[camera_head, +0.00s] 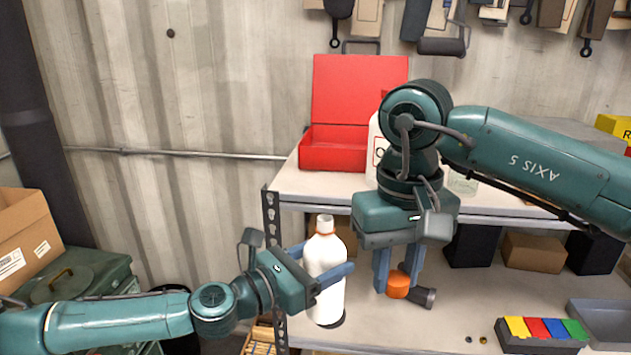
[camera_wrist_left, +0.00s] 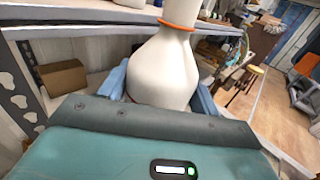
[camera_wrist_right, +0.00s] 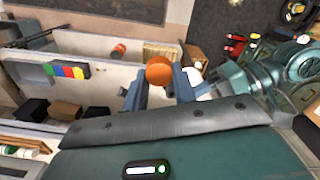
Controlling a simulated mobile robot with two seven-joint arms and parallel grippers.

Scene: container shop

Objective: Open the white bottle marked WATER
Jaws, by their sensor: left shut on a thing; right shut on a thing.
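A white bottle (camera_head: 325,285) with an orange ring at its neck stands upright in my left gripper (camera_head: 322,263), held at the front edge of the shelving. Its neck top shows white, with no cap on it. No lettering is readable on the side facing me. In the left wrist view the bottle (camera_wrist_left: 163,72) fills the space between the blue fingers. My right gripper (camera_head: 398,280) points down to the right of the bottle, shut on an orange cap (camera_head: 398,287), apart from the bottle. The cap also shows between the fingers in the right wrist view (camera_wrist_right: 159,71).
A red open box (camera_head: 335,150) and a labelled white container (camera_head: 374,150) stand on the upper shelf. A dark cylindrical object (camera_head: 426,297) lies behind the cap. Coloured blocks in a black tray (camera_head: 540,340) and a grey bin (camera_head: 605,320) are at lower right.

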